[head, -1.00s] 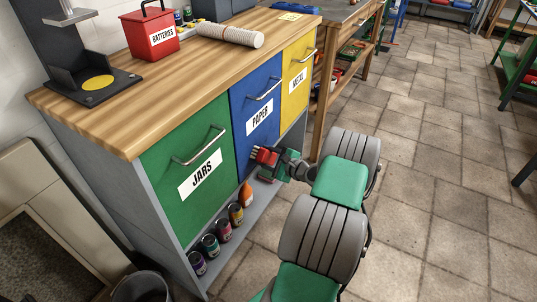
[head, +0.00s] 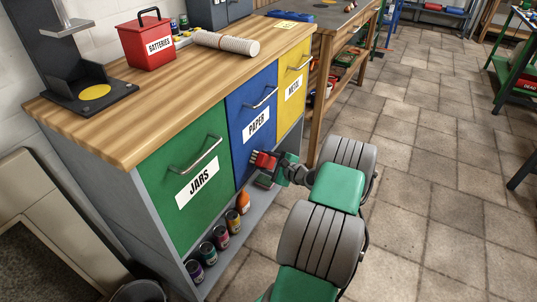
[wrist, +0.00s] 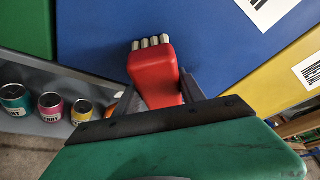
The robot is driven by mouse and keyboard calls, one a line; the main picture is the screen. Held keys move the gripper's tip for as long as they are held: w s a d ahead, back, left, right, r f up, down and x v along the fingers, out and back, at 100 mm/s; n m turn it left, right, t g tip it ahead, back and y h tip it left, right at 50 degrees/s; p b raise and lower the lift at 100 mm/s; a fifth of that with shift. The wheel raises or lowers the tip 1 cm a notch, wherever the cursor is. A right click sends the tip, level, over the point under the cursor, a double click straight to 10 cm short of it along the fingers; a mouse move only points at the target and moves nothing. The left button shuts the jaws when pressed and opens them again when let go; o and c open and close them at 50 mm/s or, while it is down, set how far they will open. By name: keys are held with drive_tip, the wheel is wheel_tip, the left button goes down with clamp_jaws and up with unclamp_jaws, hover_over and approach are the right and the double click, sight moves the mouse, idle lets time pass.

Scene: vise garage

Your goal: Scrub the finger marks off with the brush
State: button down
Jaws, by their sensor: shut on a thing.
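My gripper (head: 283,169) is shut on a red brush (head: 264,161). In the wrist view the brush (wrist: 154,80) sits between the two dark fingers, its pale bristle tufts (wrist: 151,43) pointing up the picture toward the blue PAPER front (wrist: 210,65). In the head view the brush is at the lower part of this blue front (head: 252,108), low in the cabinet. I cannot tell whether the bristles touch it. No finger marks can be made out in either view.
The green JARS front (head: 180,190) is left of the blue one, the yellow METAL front (head: 293,85) right. Several paint cans (head: 221,237) and an orange bottle (head: 243,201) stand on the low shelf beneath. A wooden workbench (head: 327,85) stands beyond. The tiled floor (head: 425,190) at right is clear.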

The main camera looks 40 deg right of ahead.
drive_tip(key=shift+s+a, duration=0.15)
drive_tip(key=shift+a, duration=0.4)
drive_tip(key=shift+r+p, duration=0.8)
drive_tip(key=shift+r, duration=0.05)
drive_tip(key=shift+w+d+f+b, duration=0.15)
drive_tip(key=shift+w+d+b, duration=0.1)
drive_tip(key=shift+d+b, duration=0.15)
drive_tip(key=shift+w+d+b, duration=0.25)
drive_tip(key=shift+d+b, duration=0.1)
drive_tip(key=shift+d, duration=0.25)
drive_tip(key=shift+w+d+b, duration=0.2)
drive_tip(key=shift+d+b, duration=0.15)
drive_tip(key=shift+d, duration=0.25)
drive_tip(key=shift+w+d, duration=0.1)
drive_tip(key=shift+d, duration=0.3)
drive_tip(key=a+p, duration=0.1)
drive_tip(key=s+a+p, duration=0.1)
drive_tip(key=shift+a+r, duration=0.2)
drive_tip(key=shift+a, duration=0.2)
drive_tip(key=shift+s+a+f+p, duration=0.15)
drive_tip(key=shift+s+a+p, duration=0.1)
drive_tip(key=shift+a+p, duration=0.3)
